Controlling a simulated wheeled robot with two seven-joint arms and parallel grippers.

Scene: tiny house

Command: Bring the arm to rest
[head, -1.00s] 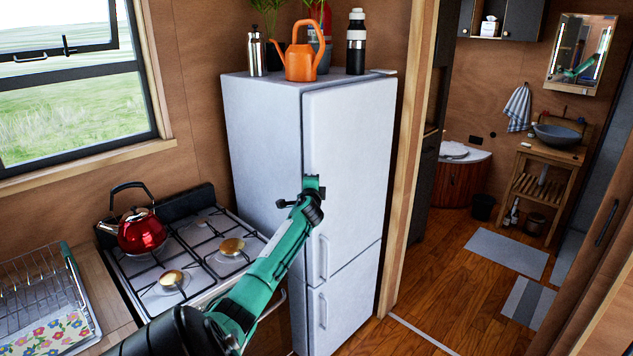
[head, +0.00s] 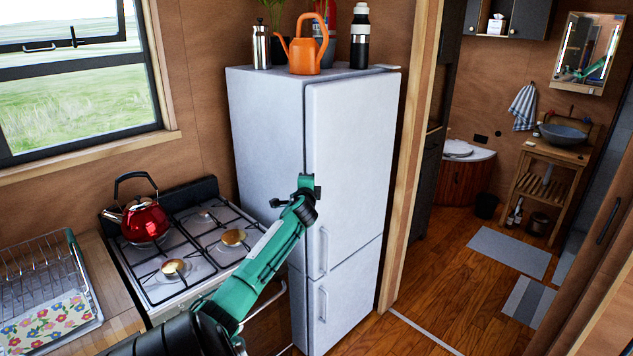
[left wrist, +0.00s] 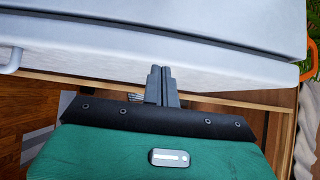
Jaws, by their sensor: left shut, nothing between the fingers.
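My left arm, green and black, reaches up from the bottom of the head view. Its gripper (head: 306,187) is in front of the fridge's upper door, seen against the white fridge (head: 345,160). In the left wrist view the two dark fingers (left wrist: 162,84) are together with nothing between them. The pale fridge surface (left wrist: 130,22) fills the top of that view; I cannot tell the exact gap to the fingers. My right gripper is not in view.
A stove (head: 205,250) with a red kettle (head: 145,220) is to the left, beside a dish rack (head: 48,290). An orange watering can (head: 304,55) and bottles stand on the fridge.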

